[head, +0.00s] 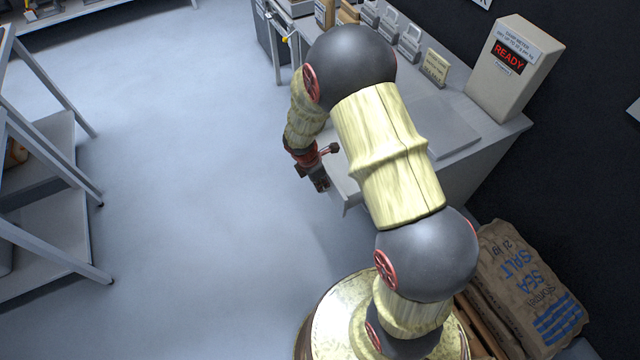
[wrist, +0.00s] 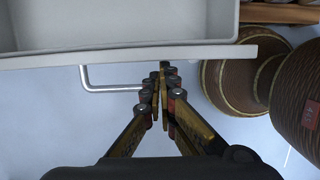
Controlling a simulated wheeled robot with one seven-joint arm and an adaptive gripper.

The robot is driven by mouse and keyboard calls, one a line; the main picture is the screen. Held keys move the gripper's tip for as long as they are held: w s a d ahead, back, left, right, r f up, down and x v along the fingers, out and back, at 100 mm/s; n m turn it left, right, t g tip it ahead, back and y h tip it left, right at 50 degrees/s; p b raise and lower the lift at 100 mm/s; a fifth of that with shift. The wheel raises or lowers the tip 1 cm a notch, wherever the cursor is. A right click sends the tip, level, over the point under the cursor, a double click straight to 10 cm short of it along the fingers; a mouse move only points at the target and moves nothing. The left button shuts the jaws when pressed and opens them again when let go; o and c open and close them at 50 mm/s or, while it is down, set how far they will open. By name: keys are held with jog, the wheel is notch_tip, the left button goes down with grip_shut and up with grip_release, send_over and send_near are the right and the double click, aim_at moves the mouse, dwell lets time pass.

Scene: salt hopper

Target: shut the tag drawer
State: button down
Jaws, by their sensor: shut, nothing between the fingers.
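The tag drawer is pulled out from the pale counter. In the head view its front corner (head: 347,199) shows beside my gripper (head: 320,184), and my arm hides most of the rest. In the wrist view the light grey drawer (wrist: 130,55) spans the top left, and the part of its inside that shows is bare. A silver bar handle (wrist: 105,88) sticks out from its front. My gripper (wrist: 160,70) is shut and empty, with its fingertips at the drawer front near the handle's right end. I cannot tell whether they touch it.
The counter (head: 480,135) holds a beige box with a READY display (head: 508,60), a small sign (head: 434,67) and several grey holders (head: 390,28). A sea salt sack (head: 530,290) lies at the lower right. A metal shelf rack (head: 50,200) stands left. The floor between is clear.

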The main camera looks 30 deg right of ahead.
jog(key=d+p, duration=1)
jog(key=d, duration=1.5)
jog(key=shift+d+p, duration=0.2)
jog(key=shift+p, duration=0.1)
jog(key=shift+r, duration=0.1)
